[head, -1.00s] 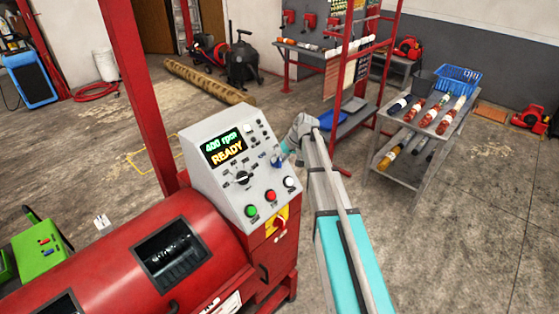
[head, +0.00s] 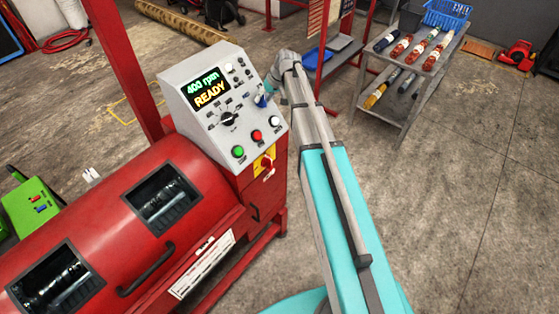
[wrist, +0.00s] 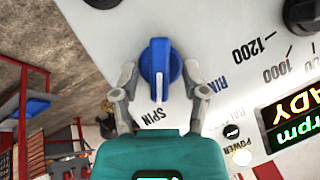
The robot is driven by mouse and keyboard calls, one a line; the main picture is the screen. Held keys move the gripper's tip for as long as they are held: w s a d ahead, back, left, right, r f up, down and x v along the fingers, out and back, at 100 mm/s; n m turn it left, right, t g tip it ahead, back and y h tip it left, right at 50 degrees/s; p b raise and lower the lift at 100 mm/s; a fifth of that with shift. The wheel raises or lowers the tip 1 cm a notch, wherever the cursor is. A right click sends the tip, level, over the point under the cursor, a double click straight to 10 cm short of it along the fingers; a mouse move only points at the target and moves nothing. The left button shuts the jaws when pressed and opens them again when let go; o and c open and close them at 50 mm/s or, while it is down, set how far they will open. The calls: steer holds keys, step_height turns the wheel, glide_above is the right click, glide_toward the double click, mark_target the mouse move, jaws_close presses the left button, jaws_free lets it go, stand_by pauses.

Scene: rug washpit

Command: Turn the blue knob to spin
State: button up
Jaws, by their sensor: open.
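The blue knob (wrist: 160,66) is on a pale grey control panel, in the middle of the wrist view. Its white pointer line points down in that view, toward the printed word SPIN. A RINSE label, partly hidden, is to its right. My gripper (wrist: 159,78) is open, with one finger on each side of the knob and a small gap visible on both sides. In the head view the blue knob (head: 260,99) is at the panel's right edge, partly covered by my gripper (head: 268,90).
The control panel (head: 193,122) shows "400 rpm READY" and carries a black dial (head: 229,118) and green, red and white buttons. A yellow-and-red switch (head: 264,164) is below. The red drum machine (head: 110,220) is at left. A grey cart (head: 395,95) with bottles stands behind right.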

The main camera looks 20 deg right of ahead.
steer(key=n+h, duration=0.1)
steer(key=n, duration=0.1)
steer(key=n+t+h, duration=0.1)
steer(key=n, duration=0.1)
steer(key=shift+s+a+p, duration=0.2)
steer(key=shift+p, duration=0.15)
steer(key=shift+r+n+p, duration=0.3)
steer(key=shift+r, duration=0.05)
steer(key=p+v, duration=1.2)
steer(key=v, duration=0.1)
steer(key=s+a+f+m+g+h+b, duration=0.1)
steer(key=s+f+m+b, duration=0.2)
steer(key=s+f+b, duration=0.8)
steer(key=s+a+f+m+g+h+b, duration=0.1)
steer(key=s+f+m+b, duration=0.3)
steer(key=s+f+b, duration=0.8)
steer(key=shift+s+a+f+g+h+b, duration=0.3)
steer(key=shift+s+a+f+g+h, duration=0.1)
steer(key=shift+a+f+g, duration=0.45)
steer(key=shift+d+f, duration=0.1)
steer(key=shift+s, duration=0.5)
